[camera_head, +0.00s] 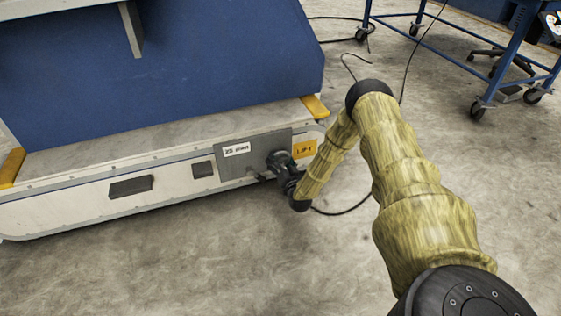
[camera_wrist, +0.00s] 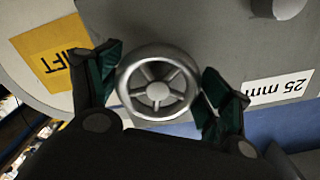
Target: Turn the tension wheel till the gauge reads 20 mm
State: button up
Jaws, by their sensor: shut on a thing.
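The tension wheel (camera_wrist: 157,88) is a small silver wheel with several spokes, set on a grey plate, seen in the wrist view. My gripper (camera_wrist: 160,78) has its green-padded fingers on opposite sides of its rim and is shut on it. In the head view my gripper (camera_head: 281,163) is at the right part of the machine's low front and hides the wheel. The gauge, a white label (camera_wrist: 278,90), reads "25 mm", upside down in the wrist view. The same gauge shows small in the head view (camera_head: 237,149).
A yellow "LIFT" label (camera_head: 304,149) is beside the grey plate (camera_head: 227,167). A grey round knob (camera_wrist: 279,8) juts out near the wheel. The machine's blue body (camera_head: 170,70) rises behind. A blue wheeled cart (camera_head: 480,62) stands back right, and cables lie on the floor.

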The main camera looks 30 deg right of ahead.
jog(key=m, duration=0.3)
jog(key=shift+m, duration=0.3)
jog(key=shift+r+m, duration=0.15)
jog(key=shift+m, duration=1.55)
jog(key=o, duration=1)
jog(key=shift+s, duration=0.1)
jog(key=shift+o, duration=0.2)
jog(key=shift+a, duration=0.1)
jog(key=v, duration=1.1)
jog(key=shift+s+a, duration=0.2)
jog(key=shift+s, duration=0.2)
